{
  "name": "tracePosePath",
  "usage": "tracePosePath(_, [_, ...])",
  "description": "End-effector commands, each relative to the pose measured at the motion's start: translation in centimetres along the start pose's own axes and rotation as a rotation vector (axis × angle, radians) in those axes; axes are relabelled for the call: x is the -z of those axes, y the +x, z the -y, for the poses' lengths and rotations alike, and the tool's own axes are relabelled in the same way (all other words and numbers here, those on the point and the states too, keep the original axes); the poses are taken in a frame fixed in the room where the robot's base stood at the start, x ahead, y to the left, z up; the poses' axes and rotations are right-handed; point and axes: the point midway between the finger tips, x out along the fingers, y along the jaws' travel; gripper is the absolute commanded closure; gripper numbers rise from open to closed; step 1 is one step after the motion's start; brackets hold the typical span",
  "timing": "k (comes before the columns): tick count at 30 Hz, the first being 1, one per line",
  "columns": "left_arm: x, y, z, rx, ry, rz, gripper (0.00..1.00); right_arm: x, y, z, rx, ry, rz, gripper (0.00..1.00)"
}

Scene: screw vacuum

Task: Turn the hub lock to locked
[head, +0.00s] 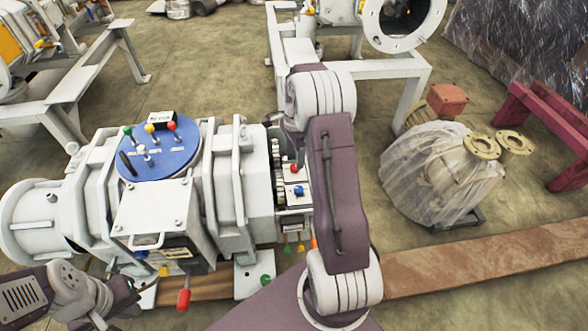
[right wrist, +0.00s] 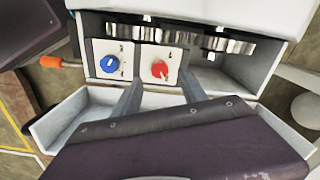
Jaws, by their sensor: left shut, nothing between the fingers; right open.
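A pale panel (right wrist: 135,62) with a blue knob (right wrist: 109,64) and a red knob (right wrist: 160,70) faces my right wrist camera, under a toothed metal ring. Its labels are too small to read, so I cannot tell which knob is the hub lock or its setting. In the head view the red knob (head: 294,169) lies beyond the blue knob (head: 298,191), on the white machine's right end. My right gripper (right wrist: 160,92) is open and empty, its fingers spread just in front of the panel. My arm hides it in the head view. My left gripper's fingers cannot be made out.
The white pump housing (head: 240,180) with a blue round lid (head: 158,152) stands left of my right arm. A white open ledge (right wrist: 75,108) runs below the knobs.

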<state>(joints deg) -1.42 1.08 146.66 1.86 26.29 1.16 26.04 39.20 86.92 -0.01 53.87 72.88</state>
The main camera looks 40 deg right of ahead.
Motion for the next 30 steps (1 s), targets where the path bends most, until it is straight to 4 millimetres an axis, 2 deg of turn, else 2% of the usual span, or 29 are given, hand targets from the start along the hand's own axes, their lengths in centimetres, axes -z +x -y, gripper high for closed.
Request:
tracePosePath(1, [-0.2,1.8,0.0,0.0,0.0,0.0,1.0,0.0,2.1,-0.1,-0.002,0.0,0.001,0.5])
tracePosePath(4, [-0.3,3.1,0.1,0.0,0.0,0.001,1.0,0.0,3.9,-0.1,-0.002,-0.001,0.001,0.5])
tracePosePath(7, [-0.4,3.4,0.1,0.0,0.0,0.001,1.0,0.0,4.5,0.0,0.0,-0.001,0.0,0.5])
tracePosePath(13, [-0.3,3.1,0.1,0.0,0.0,0.0,1.0,0.0,4.2,0.0,0.0,-0.001,0.0,0.5])
tracePosePath(14, [-0.3,3.1,0.1,0.0,0.0,0.0,1.0,0.0,4.2,0.0,0.0,-0.001,0.0,0.56])
tracePosePath(18, [-0.3,3.1,0.1,0.0,0.0,0.0,1.0,0.0,4.2,0.0,0.0,-0.001,0.0,0.94])
tracePosePath(19, [-0.3,3.1,0.1,0.0,0.0,0.0,1.0,0.0,4.2,0.0,0.0,-0.001,0.0,1.0])
tracePosePath(25, [-0.3,2.9,0.1,0.0,0.0,0.0,1.0,0.0,4.1,-0.1,-0.001,-0.008,0.0,1.0])
tracePosePath(30, [-0.2,1.6,0.0,0.0,0.0,0.0,1.0,0.0,3.8,-0.1,-0.004,-0.055,0.001,1.0])
